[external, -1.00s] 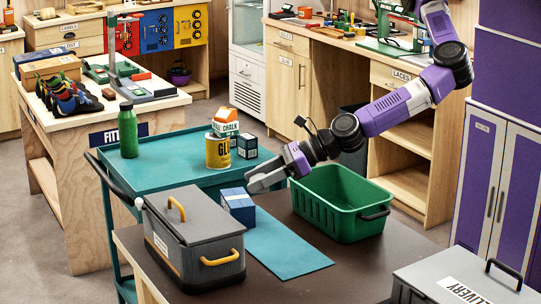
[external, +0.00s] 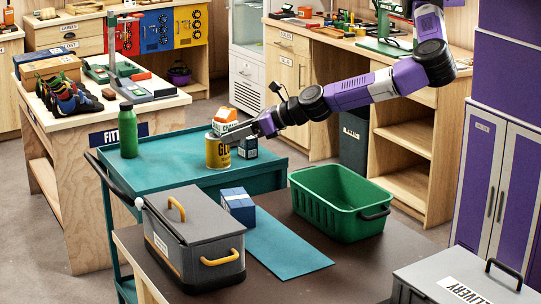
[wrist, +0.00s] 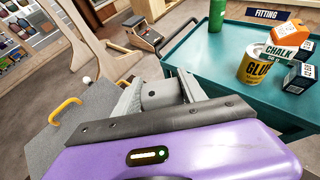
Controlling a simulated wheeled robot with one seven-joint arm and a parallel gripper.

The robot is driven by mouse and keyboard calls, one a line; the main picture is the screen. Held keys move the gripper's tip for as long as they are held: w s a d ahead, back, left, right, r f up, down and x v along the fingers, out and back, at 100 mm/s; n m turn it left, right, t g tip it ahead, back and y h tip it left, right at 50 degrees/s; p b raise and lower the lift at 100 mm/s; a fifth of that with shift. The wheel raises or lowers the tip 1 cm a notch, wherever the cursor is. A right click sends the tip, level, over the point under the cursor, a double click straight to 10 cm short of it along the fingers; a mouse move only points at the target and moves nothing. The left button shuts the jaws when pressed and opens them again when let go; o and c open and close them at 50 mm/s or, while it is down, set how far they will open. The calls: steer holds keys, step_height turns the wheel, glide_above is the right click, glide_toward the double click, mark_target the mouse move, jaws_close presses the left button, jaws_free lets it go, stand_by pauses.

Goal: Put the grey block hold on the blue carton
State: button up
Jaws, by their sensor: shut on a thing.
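My gripper (external: 245,132) is raised in the air. In the external view it overlaps the yellow glue can and the cartons on the teal cart. In the wrist view its two light grey fingers (wrist: 163,95) are closed around a dark grey piece, which looks like the grey block hold (wrist: 160,91). Most of that piece is hidden by the gripper body, and I cannot make it out in the external view. The blue carton (external: 238,207) stands on the brown table at the left end of a teal mat, below my gripper in the picture. It does not show in the wrist view.
A grey lidded box (external: 195,245) with yellow handles stands left of the carton. A green bin (external: 340,205) stands to its right. The teal cart (external: 175,172) behind holds a glue can (external: 218,152), a chalk carton and a green bottle (external: 128,132). The teal mat (external: 285,247) is bare in front.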

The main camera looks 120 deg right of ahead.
mark_target(236, 197)
step_height(236, 197, down, 16)
steer(key=b, duration=1)
steer(key=shift+f, duration=0.1)
steer(key=shift+f, duration=0.1)
steer(key=o, duration=1.4)
steer(key=shift+c, duration=0.2)
steer(key=shift+s+a+r, duration=0.2)
steer(key=shift+a+r, duration=0.05)
steer(key=shift+a, duration=0.15)
steer(key=b+v, duration=0.1)
steer(key=v, duration=1)
steer(key=shift+s, duration=0.15)
steer(key=shift+d+r, duration=0.1)
steer(key=shift+d, duration=0.05)
